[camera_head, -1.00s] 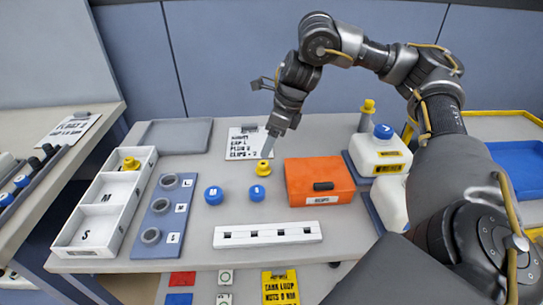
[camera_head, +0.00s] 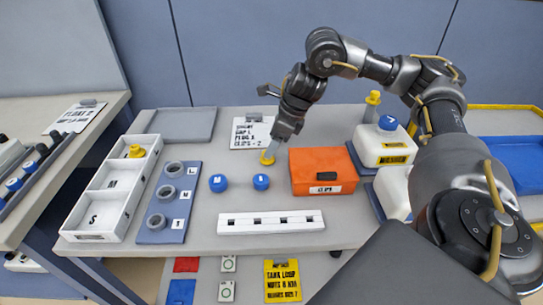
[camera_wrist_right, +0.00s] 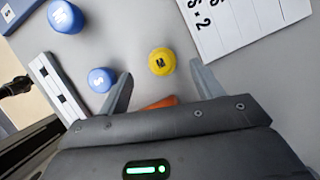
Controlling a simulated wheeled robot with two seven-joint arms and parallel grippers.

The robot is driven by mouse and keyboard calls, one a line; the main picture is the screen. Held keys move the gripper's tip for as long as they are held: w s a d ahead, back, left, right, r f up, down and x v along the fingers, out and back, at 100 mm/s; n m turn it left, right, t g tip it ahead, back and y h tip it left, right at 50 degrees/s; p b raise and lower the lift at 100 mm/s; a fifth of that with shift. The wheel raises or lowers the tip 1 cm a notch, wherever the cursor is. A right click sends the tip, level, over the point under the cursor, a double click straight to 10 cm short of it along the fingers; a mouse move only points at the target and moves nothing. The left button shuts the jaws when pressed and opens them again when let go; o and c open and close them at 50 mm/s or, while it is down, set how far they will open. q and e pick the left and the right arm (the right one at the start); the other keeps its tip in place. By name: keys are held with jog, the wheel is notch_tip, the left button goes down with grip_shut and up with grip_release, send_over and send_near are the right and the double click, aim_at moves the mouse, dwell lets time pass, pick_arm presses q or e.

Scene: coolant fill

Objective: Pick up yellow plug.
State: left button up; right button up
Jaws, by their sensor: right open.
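A yellow plug (camera_head: 267,158) with a dark letter on top stands on the grey table. In the right wrist view the yellow plug (camera_wrist_right: 162,61) lies in the gap between the fingertips, with clear space on both sides. My right gripper (camera_wrist_right: 160,73) is open and empty. In the head view my right gripper (camera_head: 270,151) points down right at the plug and partly hides it. A second yellow plug (camera_head: 136,151) sits in the far compartment of the white tray (camera_head: 108,208). My left gripper is not in view.
Two blue caps (camera_head: 218,183) (camera_head: 261,182) stand close in front of the plug. An orange box (camera_head: 322,170) is just to its right, and a paper card (camera_head: 252,133) lies behind. A white slotted rail (camera_head: 271,222) lies nearer. White bottles (camera_head: 385,147) stand at right.

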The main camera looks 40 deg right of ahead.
jog(key=x, duration=0.5)
jog(key=shift+d+f, duration=0.1)
jog(key=shift+f, duration=0.05)
jog(key=shift+s, duration=0.1)
jog(key=c, duration=1.2)
